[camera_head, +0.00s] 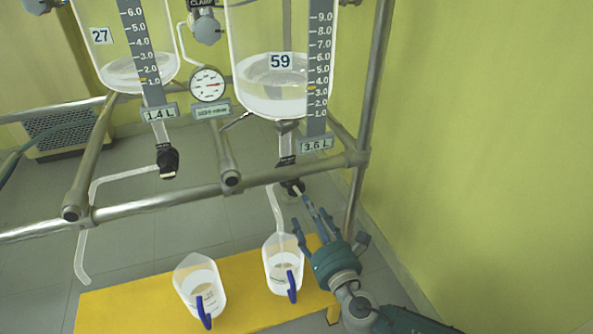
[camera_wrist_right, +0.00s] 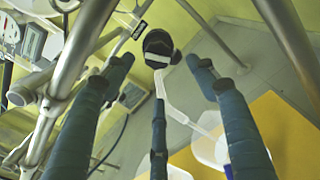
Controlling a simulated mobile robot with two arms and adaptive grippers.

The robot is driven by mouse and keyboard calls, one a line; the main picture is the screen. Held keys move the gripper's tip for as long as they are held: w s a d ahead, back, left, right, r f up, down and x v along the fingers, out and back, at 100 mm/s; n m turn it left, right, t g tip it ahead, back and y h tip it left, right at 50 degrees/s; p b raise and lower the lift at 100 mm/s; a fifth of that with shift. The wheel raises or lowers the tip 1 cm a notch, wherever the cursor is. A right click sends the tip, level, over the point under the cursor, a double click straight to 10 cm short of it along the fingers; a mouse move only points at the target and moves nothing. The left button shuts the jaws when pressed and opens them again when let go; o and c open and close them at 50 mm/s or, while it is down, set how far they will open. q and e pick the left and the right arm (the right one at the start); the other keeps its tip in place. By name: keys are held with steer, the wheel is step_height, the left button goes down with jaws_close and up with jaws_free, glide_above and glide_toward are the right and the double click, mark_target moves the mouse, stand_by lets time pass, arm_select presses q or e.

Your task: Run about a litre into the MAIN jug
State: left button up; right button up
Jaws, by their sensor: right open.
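The large glass reactor marked 59 (camera_head: 262,92) holds clear liquid and its plate reads 3.6 L. A dark valve knob (camera_head: 290,187) with a pale stripe sits below it; it also shows in the right wrist view (camera_wrist_right: 158,45). A clear outlet tube (camera_head: 276,212) hangs from there to the right jug (camera_head: 282,255). A second jug (camera_head: 196,272) stands to its left. Both have blue handles; their lettering is too small to read, so I cannot tell which is MAIN. My right gripper (camera_head: 312,212) is open, its fingers pointing at the knob, apparently apart from it. My left gripper is not in view.
Reactor 27 (camera_head: 125,72), reading 1.4 L, has its own black valve (camera_head: 167,160) and bent tube (camera_head: 82,255). The jugs stand on a yellow bench (camera_head: 120,308). A green wall (camera_head: 480,150) bounds the right.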

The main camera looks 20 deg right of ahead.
mark_target(297, 191)
steer(key=shift+n, duration=0.3)
steer(key=w, duration=0.3)
steer(key=w+b, duration=0.1)
steer(key=w, duration=0.6)
steer(key=shift+w+a+r, duration=0.1)
steer(key=shift+a+r, duration=0.05)
steer(key=shift+a, duration=0.1)
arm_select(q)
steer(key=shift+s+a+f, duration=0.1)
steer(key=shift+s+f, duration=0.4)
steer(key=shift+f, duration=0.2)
arm_select(e)
steer(key=c, duration=1.2)
